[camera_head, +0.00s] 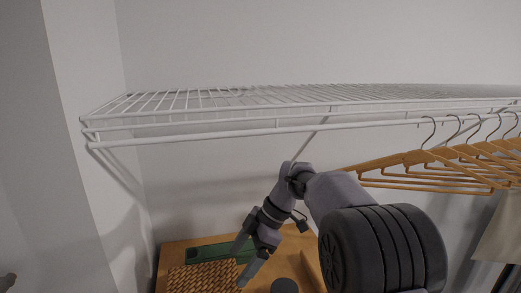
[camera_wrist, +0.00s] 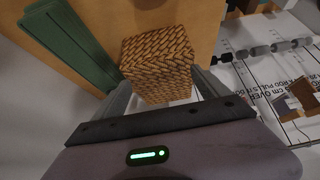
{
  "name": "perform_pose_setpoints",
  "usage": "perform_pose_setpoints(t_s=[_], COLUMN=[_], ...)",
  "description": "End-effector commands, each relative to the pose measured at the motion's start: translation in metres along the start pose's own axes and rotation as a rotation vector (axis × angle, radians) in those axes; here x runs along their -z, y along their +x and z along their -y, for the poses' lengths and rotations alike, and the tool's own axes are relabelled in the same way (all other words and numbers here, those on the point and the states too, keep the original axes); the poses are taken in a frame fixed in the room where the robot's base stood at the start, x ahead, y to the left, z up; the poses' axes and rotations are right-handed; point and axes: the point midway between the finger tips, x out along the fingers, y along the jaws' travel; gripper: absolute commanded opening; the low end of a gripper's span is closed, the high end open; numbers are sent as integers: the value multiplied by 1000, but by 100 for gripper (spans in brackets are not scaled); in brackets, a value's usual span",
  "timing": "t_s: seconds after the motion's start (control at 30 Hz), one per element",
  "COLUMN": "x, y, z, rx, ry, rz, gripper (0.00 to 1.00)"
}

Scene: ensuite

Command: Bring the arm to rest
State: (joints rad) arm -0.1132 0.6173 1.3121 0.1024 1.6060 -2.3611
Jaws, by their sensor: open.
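My gripper (camera_head: 239,267) hangs below the wire shelf with its fingers angled down to the left over a wooden surface. The fingers are apart, and nothing shows held between them. In the wrist view my gripper (camera_wrist: 160,80) has its two fingers on either side of a woven brown basket or box (camera_wrist: 158,50), which lies beyond them. I cannot tell whether they touch it. The woven thing also shows in the head view (camera_head: 203,278), below and left of the fingers.
A white wire shelf (camera_head: 290,101) spans above my arm. Wooden hangers (camera_head: 430,165) hang at the right, close to the arm. A green flat object (camera_head: 207,252) lies on the wooden surface (camera_head: 172,258). A white printed panel (camera_wrist: 285,85) shows at the wrist view's right.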

Motion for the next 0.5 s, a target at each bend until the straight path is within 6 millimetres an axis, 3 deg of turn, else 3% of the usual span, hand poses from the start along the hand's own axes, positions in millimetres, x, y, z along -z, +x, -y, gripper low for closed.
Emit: perform_pose_setpoints(t_s=[0.27, 0.5], x=[-29, -68], y=[-1, 19], z=[60, 143], rx=[-147, -359], ry=[448, 952], rz=[86, 95], gripper=[85, 85])
